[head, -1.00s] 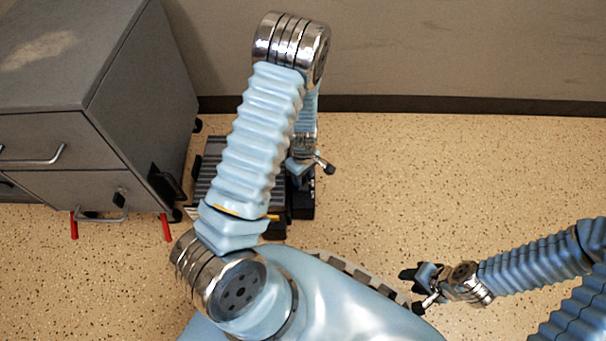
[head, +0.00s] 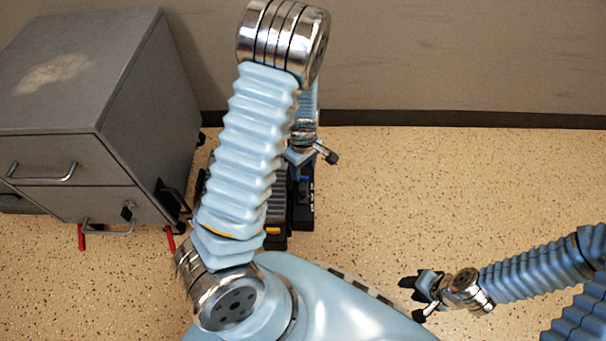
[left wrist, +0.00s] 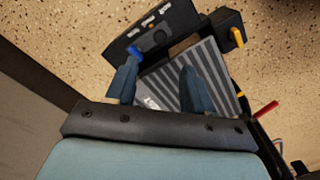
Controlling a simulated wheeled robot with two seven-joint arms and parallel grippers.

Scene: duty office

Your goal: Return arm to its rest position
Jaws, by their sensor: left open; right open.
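My left arm reaches up from the bottom and bends over at its elbow in the head view. My left gripper (head: 316,155) hangs beyond it, partly hidden behind the arm. In the left wrist view the two blue-grey fingers of my left gripper (left wrist: 160,84) are apart with nothing held between them. They are over a dark unit with a grey ribbed top (left wrist: 210,66). My right gripper (head: 418,291) is at the lower right, open and empty, above the speckled floor.
A wall (head: 450,65) runs along the back. The floor (head: 450,190) at the right is clear.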

